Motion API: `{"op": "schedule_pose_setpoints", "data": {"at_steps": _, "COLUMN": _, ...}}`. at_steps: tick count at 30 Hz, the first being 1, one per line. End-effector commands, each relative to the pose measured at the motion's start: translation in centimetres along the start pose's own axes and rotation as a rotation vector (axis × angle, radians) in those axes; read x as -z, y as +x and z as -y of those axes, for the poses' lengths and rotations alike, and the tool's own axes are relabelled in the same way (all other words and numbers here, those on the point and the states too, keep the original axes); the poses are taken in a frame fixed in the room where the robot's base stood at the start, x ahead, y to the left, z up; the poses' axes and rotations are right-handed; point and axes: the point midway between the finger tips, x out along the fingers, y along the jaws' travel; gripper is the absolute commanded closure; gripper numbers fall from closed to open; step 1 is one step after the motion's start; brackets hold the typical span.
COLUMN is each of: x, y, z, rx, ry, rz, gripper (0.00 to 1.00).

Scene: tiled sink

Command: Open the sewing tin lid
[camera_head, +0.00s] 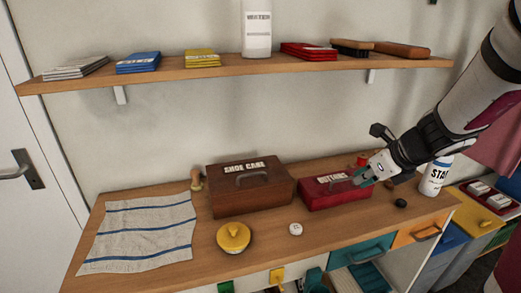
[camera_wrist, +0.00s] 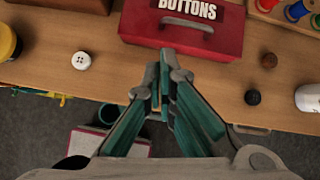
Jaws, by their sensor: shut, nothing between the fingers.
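A red tin marked "BUTTONS" (camera_head: 322,201) sits on the wooden worktop, right of a brown shoe care box. I take it for the sewing tin. Its lid looks closed.
The shoe care box (camera_head: 250,190) stands left of the tin. A white button (camera_head: 295,229), a yellow round tin (camera_head: 234,237) and a striped cloth (camera_head: 140,232) lie leftward. A white bottle (camera_head: 435,178) stands at right. Thread spools (camera_wrist: 297,10) are beside the tin. A shelf (camera_head: 240,68) runs above.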

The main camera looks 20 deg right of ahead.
Motion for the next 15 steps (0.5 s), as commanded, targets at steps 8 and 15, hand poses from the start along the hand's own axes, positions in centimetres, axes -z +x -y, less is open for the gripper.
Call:
{"op": "schedule_pose_setpoints", "data": {"at_steps": 8, "x": 1.4, "y": 2.2, "z": 2.7, "rx": 0.043, "ry": 0.2, "rz": -0.004, "gripper": 1.0}}
{"op": "schedule_pose_setpoints", "data": {"at_steps": 15, "x": 1.4, "y": 6.3, "z": 2.7, "rx": 0.04, "ry": 0.195, "rz": -0.006, "gripper": 1.0}}
